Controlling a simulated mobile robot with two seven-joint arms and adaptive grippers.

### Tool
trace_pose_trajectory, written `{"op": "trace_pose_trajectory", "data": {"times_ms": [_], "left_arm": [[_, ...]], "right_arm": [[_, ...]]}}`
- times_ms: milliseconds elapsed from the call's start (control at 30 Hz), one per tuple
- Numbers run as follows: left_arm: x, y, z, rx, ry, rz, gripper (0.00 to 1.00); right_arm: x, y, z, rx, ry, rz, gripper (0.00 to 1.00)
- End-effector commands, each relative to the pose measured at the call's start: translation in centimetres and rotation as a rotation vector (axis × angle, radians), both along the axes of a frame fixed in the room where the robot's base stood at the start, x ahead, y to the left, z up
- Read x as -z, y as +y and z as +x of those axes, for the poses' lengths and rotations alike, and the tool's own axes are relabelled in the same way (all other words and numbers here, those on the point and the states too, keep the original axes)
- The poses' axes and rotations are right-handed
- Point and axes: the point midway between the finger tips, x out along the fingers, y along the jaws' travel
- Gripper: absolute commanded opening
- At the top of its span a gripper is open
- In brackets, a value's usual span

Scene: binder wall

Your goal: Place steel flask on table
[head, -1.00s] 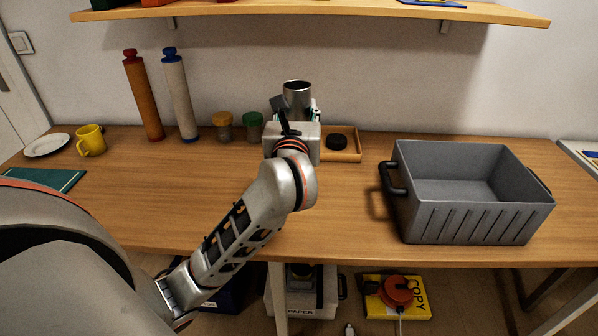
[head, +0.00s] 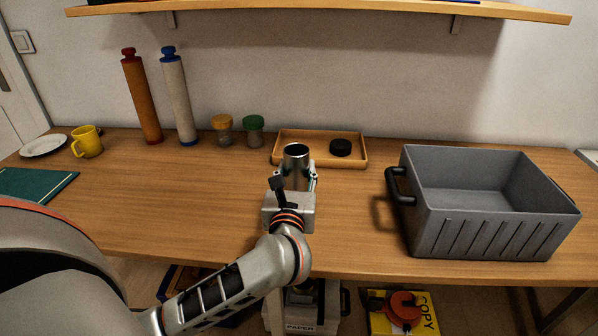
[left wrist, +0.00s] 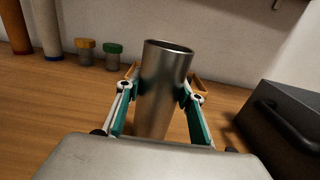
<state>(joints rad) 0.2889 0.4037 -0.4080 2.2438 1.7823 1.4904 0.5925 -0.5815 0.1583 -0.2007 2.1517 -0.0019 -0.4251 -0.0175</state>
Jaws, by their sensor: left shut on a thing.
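The steel flask (head: 296,157) is a shiny, open-topped cylinder held upright in my left gripper (head: 297,176). In the left wrist view the flask (left wrist: 164,85) stands between the two green-padded fingers of the gripper (left wrist: 160,98), which are shut on it. In the head view the flask is in front of the wooden tray, over the middle of the table (head: 220,205). The gripper hides its lower part, so I cannot tell whether its base touches the table. My right gripper is not in view.
A wooden tray (head: 356,163) holding a black lid (head: 340,147) lies behind the flask. A grey crate (head: 490,228) stands on the right. Two jars, two tall cylinders, a yellow mug (head: 88,142) and a plate are at the back left. The table left of the gripper is clear.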

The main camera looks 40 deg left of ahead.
Motion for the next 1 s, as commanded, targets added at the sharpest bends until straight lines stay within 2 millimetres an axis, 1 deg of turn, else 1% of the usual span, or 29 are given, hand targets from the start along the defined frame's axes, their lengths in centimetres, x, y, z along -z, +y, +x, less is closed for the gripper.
{"op": "trace_pose_trajectory", "data": {"times_ms": [100,200,400,433,467,500,767,867,933,1000], "left_arm": [[-0.2,0.0,0.0,0.000,-0.006,0.001,0.00],[-0.3,0.0,0.0,0.000,-0.006,0.001,0.00],[0.3,0.0,0.0,0.000,-0.004,0.001,0.00],[0.3,0.0,0.0,0.000,-0.004,0.000,0.45],[0.2,0.0,0.0,0.000,-0.004,0.000,0.53],[0.2,0.0,0.0,0.000,-0.004,0.000,0.54],[0.2,0.0,0.0,0.000,-0.004,0.000,0.54],[-0.2,0.0,0.0,0.000,-0.006,0.000,0.54],[-0.2,-0.3,-0.4,0.002,-0.003,-0.001,0.54],[-0.1,-0.8,-1.2,0.002,-0.002,-0.002,0.54]], "right_arm": [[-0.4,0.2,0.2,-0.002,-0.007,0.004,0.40],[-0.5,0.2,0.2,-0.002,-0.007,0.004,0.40],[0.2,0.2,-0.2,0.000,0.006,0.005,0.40],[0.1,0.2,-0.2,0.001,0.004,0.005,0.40],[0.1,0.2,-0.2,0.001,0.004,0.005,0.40],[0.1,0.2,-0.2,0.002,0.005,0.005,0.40],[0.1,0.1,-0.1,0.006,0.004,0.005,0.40],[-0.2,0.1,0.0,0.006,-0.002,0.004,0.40],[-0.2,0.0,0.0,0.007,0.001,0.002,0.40],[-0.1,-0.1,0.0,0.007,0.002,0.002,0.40]]}}
